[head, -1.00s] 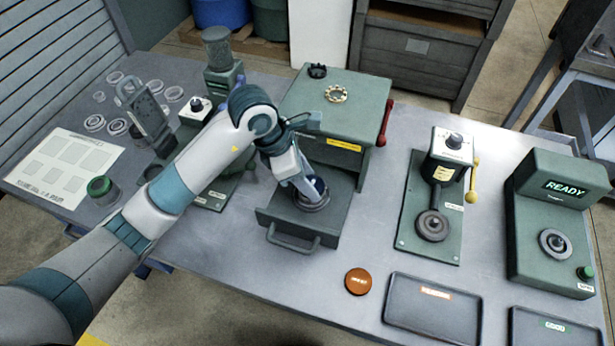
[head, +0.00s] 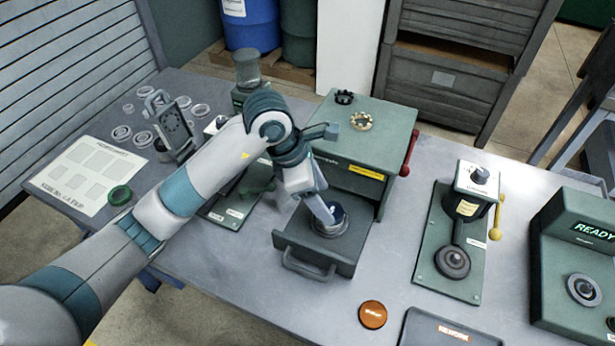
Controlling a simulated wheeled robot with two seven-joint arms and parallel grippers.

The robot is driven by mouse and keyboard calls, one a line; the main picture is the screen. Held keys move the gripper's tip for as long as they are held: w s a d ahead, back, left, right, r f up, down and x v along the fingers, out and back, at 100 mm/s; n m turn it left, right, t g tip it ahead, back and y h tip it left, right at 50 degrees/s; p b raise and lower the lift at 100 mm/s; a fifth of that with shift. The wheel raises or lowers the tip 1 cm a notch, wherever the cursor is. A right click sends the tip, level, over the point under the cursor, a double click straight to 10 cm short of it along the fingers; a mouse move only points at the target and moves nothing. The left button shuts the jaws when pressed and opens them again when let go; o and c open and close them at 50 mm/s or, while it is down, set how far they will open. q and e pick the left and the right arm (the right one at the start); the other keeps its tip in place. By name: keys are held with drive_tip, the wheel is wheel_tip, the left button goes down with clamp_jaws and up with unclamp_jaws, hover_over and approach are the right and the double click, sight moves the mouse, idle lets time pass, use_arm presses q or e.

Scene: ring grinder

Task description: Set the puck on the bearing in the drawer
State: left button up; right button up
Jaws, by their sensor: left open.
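The open drawer (head: 350,262) juts from the front of the green cabinet (head: 372,138). A grey ring-shaped bearing (head: 331,231) sits in the drawer. A dark blue round piece, which looks like the puck (head: 338,212), is on top of it and looks level. Whether it is fully seated cannot be told. My left gripper (head: 326,213) reaches down into the drawer from the upper left. It is open, with its fingertips right at the puck's left side, and they hide part of it. My right gripper is not in view.
An orange disc (head: 373,314) lies on the table in front of the drawer. A lever press (head: 453,250) and a green READY unit (head: 577,250) stand to the right. A tray (head: 415,335) is at the bottom edge. Loose rings lie at the left.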

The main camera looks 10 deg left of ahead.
use_arm(q)
drive_tip(key=b+v, duration=0.2)
drive_tip(key=v, duration=0.6)
drive_tip(key=shift+a+r+b, duration=0.15)
drive_tip(key=shift+r+b, duration=0.1)
drive_tip(key=shift+b, duration=0.05)
idle(0.9)
